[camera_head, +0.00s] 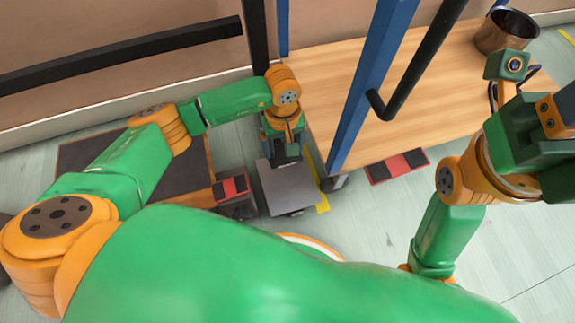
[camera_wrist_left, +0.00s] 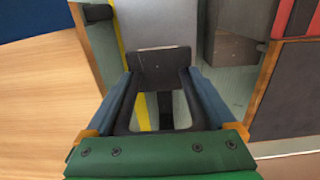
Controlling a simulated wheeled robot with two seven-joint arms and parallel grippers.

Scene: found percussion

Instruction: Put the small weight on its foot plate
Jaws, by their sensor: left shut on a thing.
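The grey plate, which looks like the foot plate, lies just beyond the block in the wrist view (camera_wrist_left: 152,24). I cannot tell whether block and plate touch. In the head view the fingers hide the block. My right arm is at the right; its fingers are not clear.
A metal pot (camera_head: 505,32) stands on the bench. A red and black pad (camera_head: 397,165) lies below it.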

